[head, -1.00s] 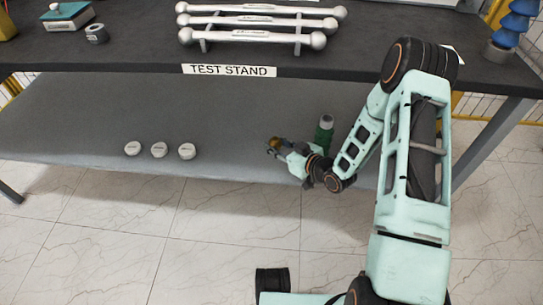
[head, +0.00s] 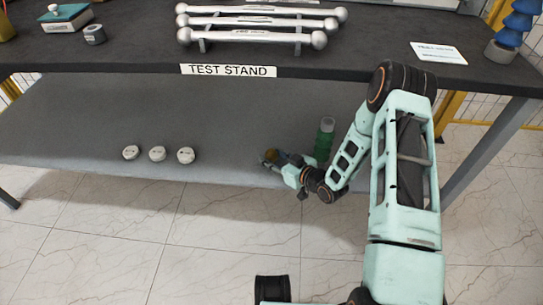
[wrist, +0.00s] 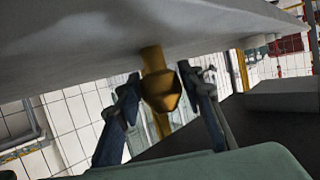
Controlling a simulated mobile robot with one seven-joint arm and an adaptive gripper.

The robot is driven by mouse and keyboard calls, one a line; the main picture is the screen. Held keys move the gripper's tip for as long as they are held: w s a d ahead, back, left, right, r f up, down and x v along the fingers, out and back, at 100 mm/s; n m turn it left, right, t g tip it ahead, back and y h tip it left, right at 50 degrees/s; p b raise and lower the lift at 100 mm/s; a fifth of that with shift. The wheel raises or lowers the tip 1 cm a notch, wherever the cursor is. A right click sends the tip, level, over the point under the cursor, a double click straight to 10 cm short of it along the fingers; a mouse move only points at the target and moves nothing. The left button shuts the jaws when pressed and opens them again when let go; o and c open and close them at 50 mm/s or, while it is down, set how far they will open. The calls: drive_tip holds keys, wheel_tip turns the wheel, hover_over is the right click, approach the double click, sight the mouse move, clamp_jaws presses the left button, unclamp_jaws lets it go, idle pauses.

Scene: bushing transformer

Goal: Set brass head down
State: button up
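The brass head (head: 271,156) is between the fingers of my gripper (head: 273,159) in the head view, by the front part of the lower shelf (head: 225,130). In the wrist view the brass head (wrist: 160,91) sits between the two dark fingers (wrist: 158,80), with its narrower stem against the grey slab behind. The fingers are close on both sides of it and appear to hold it. Whether it touches the shelf cannot be told.
A green bottle (head: 324,140) stands on the shelf just behind my wrist. Three white round caps (head: 157,154) lie to the left, with clear shelf between. The black tabletop (head: 130,50) overhangs above and carries silver rods (head: 255,36).

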drive_tip(key=shift+o, duration=0.7)
drive_tip(key=shift+r, duration=0.2)
drive_tip(key=p+v, duration=0.4)
drive_tip(key=v, duration=0.8)
